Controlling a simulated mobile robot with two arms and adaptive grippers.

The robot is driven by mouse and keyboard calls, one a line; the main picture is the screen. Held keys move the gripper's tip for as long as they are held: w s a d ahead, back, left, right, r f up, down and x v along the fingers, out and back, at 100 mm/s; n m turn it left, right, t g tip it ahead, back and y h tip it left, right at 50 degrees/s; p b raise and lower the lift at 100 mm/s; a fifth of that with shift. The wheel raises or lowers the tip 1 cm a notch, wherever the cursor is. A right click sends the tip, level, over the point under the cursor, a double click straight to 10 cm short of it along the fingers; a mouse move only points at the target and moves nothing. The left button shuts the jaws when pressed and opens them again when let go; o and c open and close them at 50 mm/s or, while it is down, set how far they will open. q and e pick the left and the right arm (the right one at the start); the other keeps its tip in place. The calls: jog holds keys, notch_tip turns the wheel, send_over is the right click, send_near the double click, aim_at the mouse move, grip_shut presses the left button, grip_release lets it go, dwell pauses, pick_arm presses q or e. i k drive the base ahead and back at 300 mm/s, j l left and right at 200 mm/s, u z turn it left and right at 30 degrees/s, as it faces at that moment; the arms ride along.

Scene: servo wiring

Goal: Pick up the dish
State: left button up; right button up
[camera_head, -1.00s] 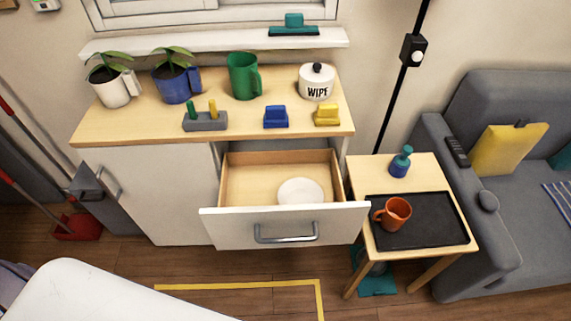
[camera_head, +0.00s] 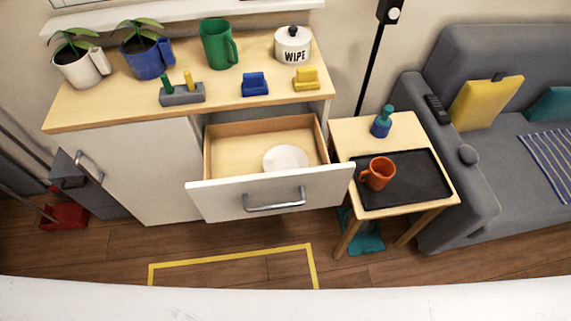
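A round white dish (camera_head: 285,158) lies inside the open wooden drawer (camera_head: 233,163), towards its right front. The drawer's white front panel (camera_head: 230,197) with its grey handle hides a little of the drawer's front interior. Neither of my grippers shows in the head view, so nothing is seen holding the dish.
The counter (camera_head: 110,103) above holds mugs, plants, small blocks and a white WIPE pot (camera_head: 293,44). Right of the drawer, a small table (camera_head: 352,133) bears a black tray (camera_head: 420,178) with an orange mug (camera_head: 377,173). A grey sofa (camera_head: 470,205) stands farther right.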

aim_at(281, 158)
jog(key=k+j+z, duration=0.1)
jog(key=j+z, duration=0.2)
jog(key=j, duration=1.25)
